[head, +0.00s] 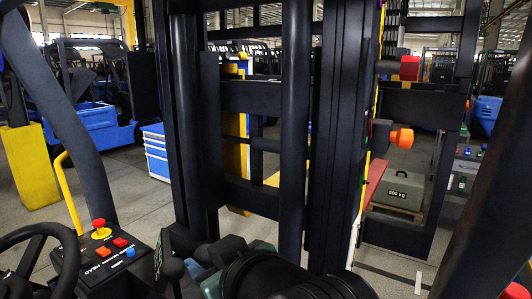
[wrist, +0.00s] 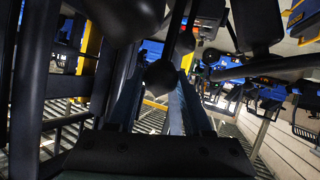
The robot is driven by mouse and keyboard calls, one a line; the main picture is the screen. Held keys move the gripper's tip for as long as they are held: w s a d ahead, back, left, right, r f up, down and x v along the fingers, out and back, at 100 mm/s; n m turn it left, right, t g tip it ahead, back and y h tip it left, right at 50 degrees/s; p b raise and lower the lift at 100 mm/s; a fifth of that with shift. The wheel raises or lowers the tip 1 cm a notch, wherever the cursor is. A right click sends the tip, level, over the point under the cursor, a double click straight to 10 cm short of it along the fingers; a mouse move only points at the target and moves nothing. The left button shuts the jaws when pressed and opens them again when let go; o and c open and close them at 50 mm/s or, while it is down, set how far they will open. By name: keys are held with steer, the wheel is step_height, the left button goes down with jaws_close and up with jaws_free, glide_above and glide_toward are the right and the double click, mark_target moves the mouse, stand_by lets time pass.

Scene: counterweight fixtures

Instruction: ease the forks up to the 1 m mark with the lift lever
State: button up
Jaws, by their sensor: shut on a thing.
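My gripper (head: 200,272) is low in the head view, among dark lever knobs beside the cab's control panel. In the wrist view its two blue-grey fingers (wrist: 158,98) are shut on a lever with a dark round knob (wrist: 162,78). Another dark knob (head: 173,268) shows just left of my gripper in the head view. No label shows which lever I hold. The black mast (head: 293,120) rises in front. A thin upright scale with coloured marks (head: 366,150) runs along its right side. The forks are not clearly visible, and the 1 m mark cannot be read.
The control panel (head: 112,262) has red and blue buttons and a red mushroom button (head: 99,227). The steering wheel (head: 68,262) is at lower left. Beyond the mast, a grey 500 kg weight (head: 398,190) rests on a pallet. A blue drawer cabinet (head: 156,155) stands behind.

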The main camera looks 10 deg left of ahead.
steer(key=o, duration=1.1)
steer(key=shift+c, duration=0.2)
steer(key=p+v, duration=0.4)
steer(key=v, duration=0.6)
